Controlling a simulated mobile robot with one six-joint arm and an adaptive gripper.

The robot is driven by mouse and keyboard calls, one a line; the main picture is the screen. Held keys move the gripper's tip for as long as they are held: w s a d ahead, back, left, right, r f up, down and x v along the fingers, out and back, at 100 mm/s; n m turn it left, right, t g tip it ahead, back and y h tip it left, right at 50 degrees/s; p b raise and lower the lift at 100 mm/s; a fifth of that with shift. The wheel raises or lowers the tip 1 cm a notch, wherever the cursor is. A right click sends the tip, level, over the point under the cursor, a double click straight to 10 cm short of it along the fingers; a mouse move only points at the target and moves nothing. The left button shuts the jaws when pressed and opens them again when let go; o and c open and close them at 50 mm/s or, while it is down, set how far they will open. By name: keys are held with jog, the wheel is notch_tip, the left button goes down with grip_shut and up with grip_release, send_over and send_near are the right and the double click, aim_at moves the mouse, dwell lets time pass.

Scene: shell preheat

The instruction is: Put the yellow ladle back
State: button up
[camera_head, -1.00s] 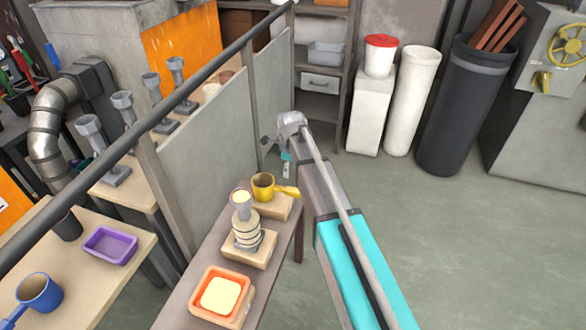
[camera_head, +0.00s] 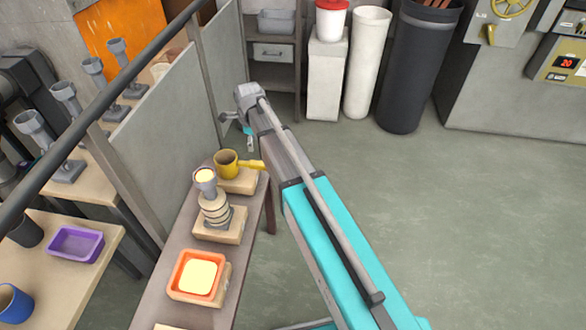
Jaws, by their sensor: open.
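The yellow ladle (camera_head: 226,162) rests on a wooden block at the far end of the narrow bench (camera_head: 155,290), its handle pointing right. The end of my arm is raised beyond the bench's far end. My gripper (camera_head: 249,142) is small and partly hidden behind the arm. It is open and stands apart from the ladle, above and to the right of its cup in the picture. Whether anything lies between its fingers is too small to see.
A ringed stand with a cup (camera_head: 214,202) and an orange tray (camera_head: 178,288) sit nearer on the bench. A grey partition (camera_head: 165,125) and dark rail run along its left. A purple tray (camera_head: 75,244) and blue cup (camera_head: 12,303) are on the left table. Floor at right is clear.

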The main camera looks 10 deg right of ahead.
jog(key=s+d+n, duration=0.7)
jog(key=s+n, duration=0.3)
jog(key=s+d+n, duration=0.7)
jog(key=s+n, duration=0.4)
jog(key=shift+s+d, duration=0.15)
jog(key=shift+s, duration=0.1)
notch_tip(320, 180, up, 15)
jog(key=p, duration=1.5)
